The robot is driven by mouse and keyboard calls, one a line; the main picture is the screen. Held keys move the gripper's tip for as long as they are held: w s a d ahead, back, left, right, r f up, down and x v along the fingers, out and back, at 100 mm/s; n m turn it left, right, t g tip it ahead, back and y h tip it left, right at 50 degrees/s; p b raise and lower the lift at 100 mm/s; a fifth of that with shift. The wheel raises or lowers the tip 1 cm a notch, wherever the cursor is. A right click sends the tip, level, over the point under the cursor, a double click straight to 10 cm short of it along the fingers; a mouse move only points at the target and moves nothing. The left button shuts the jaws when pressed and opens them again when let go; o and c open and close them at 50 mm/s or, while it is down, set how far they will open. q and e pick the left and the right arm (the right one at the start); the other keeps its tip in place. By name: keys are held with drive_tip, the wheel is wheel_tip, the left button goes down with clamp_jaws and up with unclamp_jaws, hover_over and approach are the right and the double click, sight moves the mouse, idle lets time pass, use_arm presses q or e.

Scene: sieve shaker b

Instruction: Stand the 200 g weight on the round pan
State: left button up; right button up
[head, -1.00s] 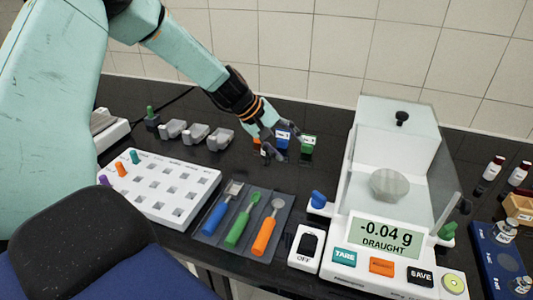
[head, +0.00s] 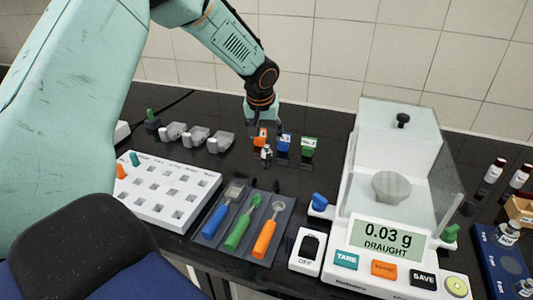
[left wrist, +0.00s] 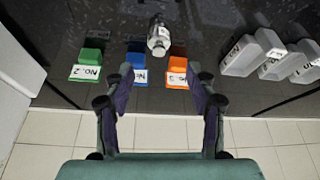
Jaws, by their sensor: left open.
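A small silvery, labelled piece (left wrist: 158,38) with a narrower top stands on the black bench in the left wrist view. It also shows in the head view (head: 266,153), in front of the orange block; it may be the weight, but I cannot read its label. The round pan (head: 391,187) is pale and sits inside the clear draught shield of the balance (head: 340,240), whose display reads 0.03 g. My left gripper (left wrist: 160,92) is open and empty, above and behind the blocks; in the head view (head: 262,118) its fingers point down. My right gripper is not in view.
Orange (head: 260,137), blue (head: 284,143) and green (head: 308,147) labelled blocks stand near the silvery piece. A white rack (head: 160,190), a tool mat (head: 215,235) and a switch box (head: 306,250) lie in front. A blue tray (head: 487,255) with silvery labelled pieces is at right.

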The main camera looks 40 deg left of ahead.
sight(267, 146)
use_arm(q)
drive_tip(key=shift+d+x, duration=0.2)
drive_tip(key=shift+x, duration=3.35)
drive_tip(key=shift+s+f, duration=0.1)
clamp_jaws()
